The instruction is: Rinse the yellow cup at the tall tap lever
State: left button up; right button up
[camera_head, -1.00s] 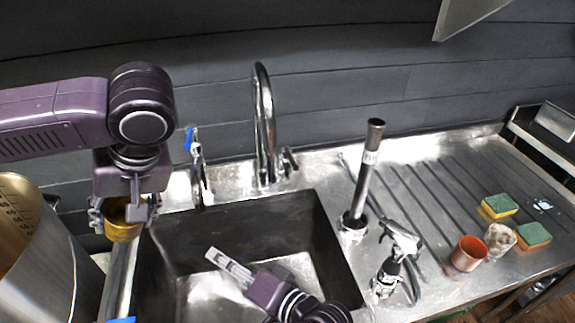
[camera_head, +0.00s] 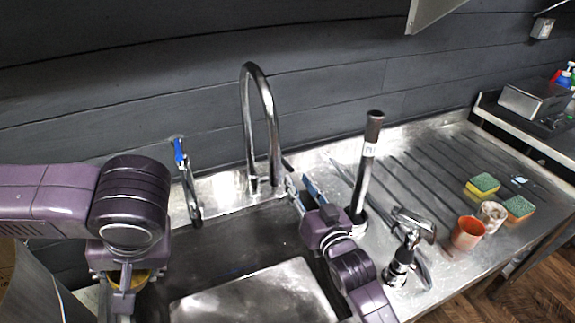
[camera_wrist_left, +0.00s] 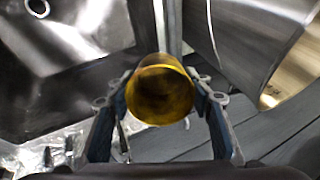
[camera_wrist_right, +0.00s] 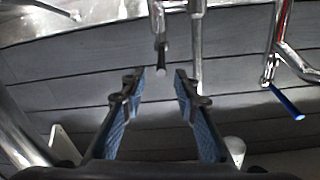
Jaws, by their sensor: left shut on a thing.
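The yellow cup (camera_head: 136,279) is mostly hidden behind my left gripper (camera_head: 124,284) in the head view. In the left wrist view the yellow cup (camera_wrist_left: 160,92) sits between the two fingers, which are shut on it. It is at the sink's left edge, away from the tap. The tall tap (camera_head: 272,120) arches up behind the sink, with its lever (camera_head: 288,165) on its right side. My right gripper (camera_head: 302,192) is close to this lever. In the right wrist view its fingers are apart and empty, with the lever (camera_wrist_right: 161,57) just ahead of the gap.
A shorter tap with a blue lever (camera_head: 179,150) stands left of the tall tap. An upright pipe (camera_head: 364,165) and a spray head (camera_head: 402,250) stand right of the sink. An orange cup (camera_head: 467,233), a pale cup (camera_head: 492,215) and sponges (camera_head: 482,185) are on the drainboard.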

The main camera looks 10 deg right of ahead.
aim_at(288, 164)
jog(key=w, duration=0.2)
jog(key=w+a, duration=0.1)
jog(key=w, duration=0.4)
jog(key=shift+w+a+p, duration=0.25)
jog(key=shift+w+p, duration=0.1)
jog(key=shift+w, duration=0.05)
grip_shut()
